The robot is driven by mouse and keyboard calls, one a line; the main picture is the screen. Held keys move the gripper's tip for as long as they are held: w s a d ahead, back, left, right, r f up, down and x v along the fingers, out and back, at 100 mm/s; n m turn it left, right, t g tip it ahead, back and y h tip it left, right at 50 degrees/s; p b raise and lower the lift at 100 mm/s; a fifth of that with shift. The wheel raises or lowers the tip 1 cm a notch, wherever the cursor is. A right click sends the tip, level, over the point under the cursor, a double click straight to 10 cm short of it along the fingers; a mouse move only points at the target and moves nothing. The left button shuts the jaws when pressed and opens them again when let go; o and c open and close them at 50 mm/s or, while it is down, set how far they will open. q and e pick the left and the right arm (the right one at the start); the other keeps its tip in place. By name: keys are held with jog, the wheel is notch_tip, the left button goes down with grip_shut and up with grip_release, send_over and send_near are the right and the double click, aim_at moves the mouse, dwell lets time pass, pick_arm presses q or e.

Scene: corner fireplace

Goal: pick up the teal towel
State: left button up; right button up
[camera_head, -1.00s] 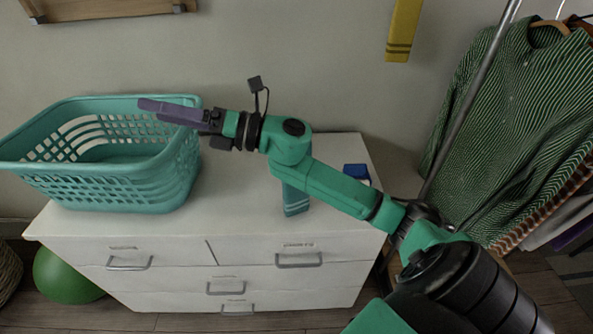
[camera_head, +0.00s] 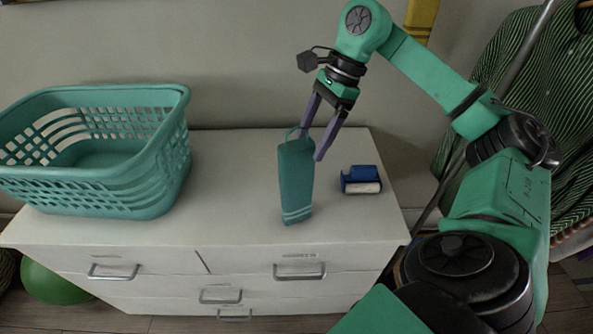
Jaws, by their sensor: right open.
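The teal towel (camera_head: 296,182) is a narrow folded strip with a loop at its top end and pale stripes at its lower end. It is on the white dresser top, right of the middle. My right gripper (camera_head: 310,147) reaches down from the upper right, with its two purple fingers open at the towel's loop end. One finger is near the loop and the other is beside the towel's right edge. I cannot tell whether they touch it. My left gripper is not in view.
A teal laundry basket (camera_head: 150,192) stands on the left of the white dresser (camera_head: 235,222). A blue lint roller (camera_head: 361,180) lies right of the towel. The wall is close behind. A clothes rack with a striped green shirt (camera_head: 515,60) stands at the right.

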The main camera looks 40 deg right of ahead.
aim_at(305, 157)
jog(key=x, duration=0.5)
jog(key=shift+f, duration=0.2)
grip_shut()
dwell(1.1)
